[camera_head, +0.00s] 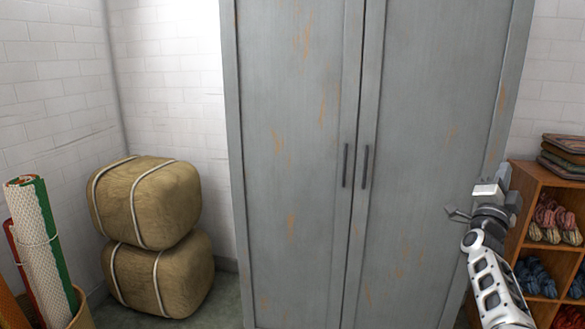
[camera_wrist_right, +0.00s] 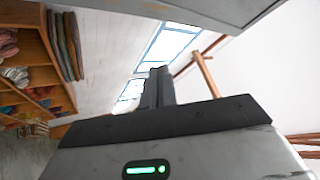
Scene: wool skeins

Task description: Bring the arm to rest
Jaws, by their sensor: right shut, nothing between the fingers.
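My right arm comes in from the lower right of the head view. That view is tilted, with windows and beams beyond the fingers. My left arm and gripper are not in view.
A wooden shelf (camera_head: 517,205) with wool skeins (camera_head: 553,222) and a folded stack (camera_head: 564,155) on top stands close right of my right arm. Two bound bales (camera_head: 150,203) and upright rolls (camera_head: 40,245) are at the left. The cabinet doors are shut.

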